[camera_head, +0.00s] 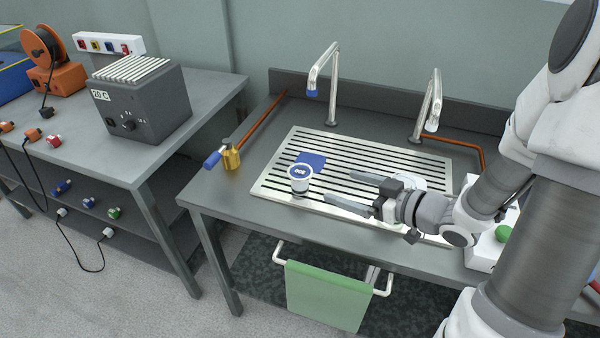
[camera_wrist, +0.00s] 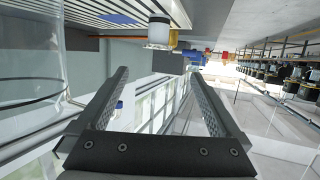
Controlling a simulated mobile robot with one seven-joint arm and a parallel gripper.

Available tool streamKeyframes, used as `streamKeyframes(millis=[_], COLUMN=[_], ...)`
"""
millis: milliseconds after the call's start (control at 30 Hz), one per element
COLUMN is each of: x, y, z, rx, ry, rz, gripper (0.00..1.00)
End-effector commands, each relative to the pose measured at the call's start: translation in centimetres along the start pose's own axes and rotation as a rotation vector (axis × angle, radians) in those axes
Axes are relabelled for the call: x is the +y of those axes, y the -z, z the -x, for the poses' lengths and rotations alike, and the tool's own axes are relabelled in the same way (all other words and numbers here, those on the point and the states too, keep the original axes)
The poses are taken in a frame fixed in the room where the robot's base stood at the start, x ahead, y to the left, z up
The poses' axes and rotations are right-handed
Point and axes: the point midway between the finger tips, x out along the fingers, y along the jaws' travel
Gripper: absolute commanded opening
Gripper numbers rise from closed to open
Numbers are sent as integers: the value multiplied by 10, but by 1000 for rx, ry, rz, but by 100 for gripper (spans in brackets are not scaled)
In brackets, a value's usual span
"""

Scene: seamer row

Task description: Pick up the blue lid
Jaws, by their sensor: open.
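A small round white container (camera_head: 300,185) stands upright on the slatted drainer, and its top (camera_head: 300,172) shows a blue face with pale marks inside a white rim. I take that top to be the blue lid. In the wrist view the white container (camera_wrist: 158,36) with a dark blue top edge (camera_wrist: 160,19) appears beyond the fingertips, roughly in line with the gap between them. My gripper (camera_head: 343,187) is open and empty, to the right of the container and apart from it. Both fingers show in the wrist view (camera_wrist: 159,73).
A flat blue square (camera_head: 314,157) lies just behind the container. The metal drainer (camera_head: 270,182) has two taps (camera_head: 333,85) (camera_head: 433,105) behind it. A brass piece with a blue handle (camera_head: 230,157) sits left. A green towel (camera_head: 328,295) hangs in front. A grey box (camera_head: 145,105) stands on the left bench.

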Motion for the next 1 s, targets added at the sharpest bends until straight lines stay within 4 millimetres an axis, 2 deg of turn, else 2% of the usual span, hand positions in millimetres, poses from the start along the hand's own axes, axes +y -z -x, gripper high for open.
streamKeyframes(millis=[33, 200, 400, 667, 900, 1000], x=[-1, -1, 0, 2, 5, 6], y=[-3, -3, -2, -2, -2, -1], z=[-14, -52, -87, -105, -141, -148], rx=[1, 0, 0, -1, -1, -1], ry=[6, 5, 2, -1, 2, -1], rz=[3, 3, 4, 3, 4, 4], gripper=[100, 100, 100, 100, 100, 100])
